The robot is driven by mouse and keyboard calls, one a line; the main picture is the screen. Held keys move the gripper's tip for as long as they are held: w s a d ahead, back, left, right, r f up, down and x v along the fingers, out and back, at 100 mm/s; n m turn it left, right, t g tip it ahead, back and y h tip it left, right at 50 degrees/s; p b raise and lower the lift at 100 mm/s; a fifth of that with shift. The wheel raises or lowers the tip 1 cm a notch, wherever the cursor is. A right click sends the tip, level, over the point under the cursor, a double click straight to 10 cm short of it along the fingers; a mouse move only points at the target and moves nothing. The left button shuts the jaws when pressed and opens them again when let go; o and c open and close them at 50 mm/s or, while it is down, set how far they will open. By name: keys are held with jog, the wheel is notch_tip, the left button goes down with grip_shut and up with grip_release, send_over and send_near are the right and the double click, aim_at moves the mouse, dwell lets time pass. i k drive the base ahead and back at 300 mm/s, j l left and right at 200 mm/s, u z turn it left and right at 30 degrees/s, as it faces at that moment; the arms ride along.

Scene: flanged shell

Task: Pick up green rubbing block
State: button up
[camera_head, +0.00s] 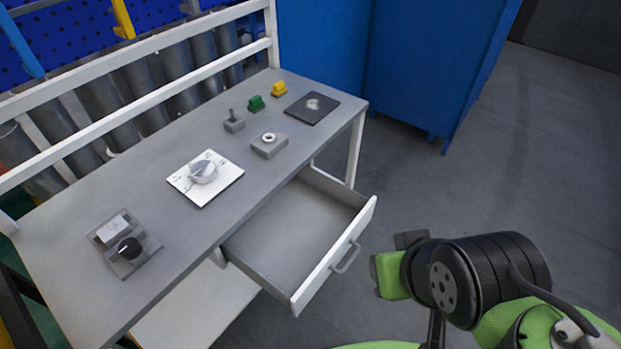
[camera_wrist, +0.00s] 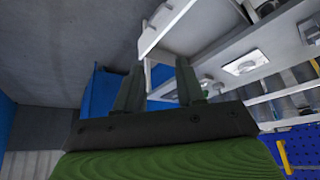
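The green rubbing block (camera_head: 256,103) is small and sits upright on the grey workbench, near its back edge, left of a similar yellow block (camera_head: 279,89). My gripper (camera_wrist: 158,82) is open and empty in the wrist view, its two dark fingers apart with nothing between them. In the head view, my arm is at the lower right, beyond the open drawer and well away from the green block. A small patch of green beside the right finger in the wrist view may be the block, mostly hidden.
The workbench (camera_head: 120,205) holds a white plate (camera_head: 182,183) with a metal piece, a black-knobbed fixture (camera_head: 112,262), grey blocks (camera_head: 269,145) and a dark plate (camera_head: 325,113). An open drawer (camera_head: 290,230) juts out in front. Blue cabinets (camera_head: 410,60) stand behind; floor at right is clear.

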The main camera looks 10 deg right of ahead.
aim_at(256, 104)
jog(key=l+u, duration=0.4)
jog(key=i+l+u, duration=0.1)
jog(key=l+u, duration=0.65)
jog(key=i+l+u, duration=0.1)
jog(key=l+u, duration=1.3)
jog(key=k+l+u, duration=0.1)
jog(key=l+u, duration=0.35)
jog(key=k+l+u, duration=0.2)
jog(key=l+u, duration=0.6)
jog(key=l, duration=0.15)
jog(key=l+u, duration=0.4)
